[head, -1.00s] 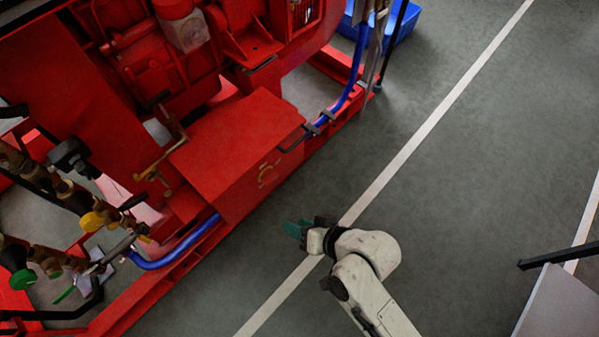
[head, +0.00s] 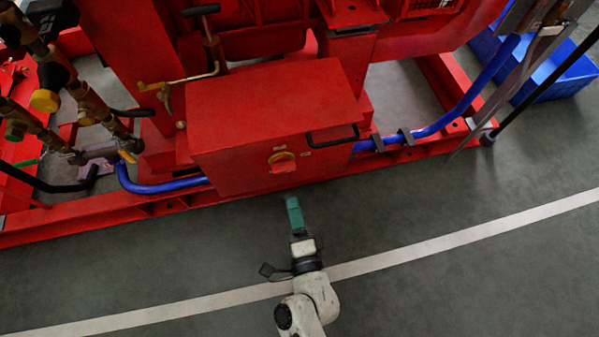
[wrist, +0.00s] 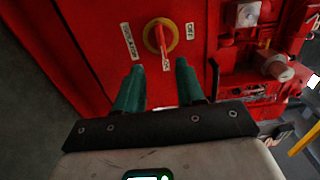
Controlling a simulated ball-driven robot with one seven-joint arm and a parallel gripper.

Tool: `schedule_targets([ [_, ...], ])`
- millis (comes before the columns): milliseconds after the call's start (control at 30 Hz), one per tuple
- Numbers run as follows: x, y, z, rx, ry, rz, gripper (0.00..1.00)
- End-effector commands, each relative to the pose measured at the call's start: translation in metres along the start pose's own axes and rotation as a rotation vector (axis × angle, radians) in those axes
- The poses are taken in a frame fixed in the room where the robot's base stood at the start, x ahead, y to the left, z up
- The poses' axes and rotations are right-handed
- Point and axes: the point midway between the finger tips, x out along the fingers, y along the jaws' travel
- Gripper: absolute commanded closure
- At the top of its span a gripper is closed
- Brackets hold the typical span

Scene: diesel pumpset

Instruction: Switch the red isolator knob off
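The red isolator knob (head: 282,162) sits on a yellow round plate on the front face of the red box (head: 262,105). In the wrist view the red knob (wrist: 160,38) stands on its yellow ring, with white labels around it, one reading OFF at its right. Its handle lies roughly up and down in that picture. My gripper (head: 293,203) is in front of and below the box in the head view. In the wrist view my gripper (wrist: 159,68) has its two green fingers apart with nothing between them. The knob lies beyond the fingertips, apart from them.
A black handle (head: 332,136) sticks out of the box to the right of the knob. Blue hoses (head: 445,117) run along the red base frame (head: 110,212). Brass valves (head: 85,100) stand at left. The grey floor (head: 430,280) in front is clear.

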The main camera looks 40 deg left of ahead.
Motion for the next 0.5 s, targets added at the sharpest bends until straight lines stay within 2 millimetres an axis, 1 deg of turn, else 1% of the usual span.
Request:
schedule_targets([
  [167,0.024,0.0,0.0,0.002,0.0,-0.003,0.62],
  [400,0.069,0.001,0.0,0.0,0.001,-0.002,0.62],
  [500,0.083,0.001,0.0,-0.001,0.0,-0.001,0.62],
])
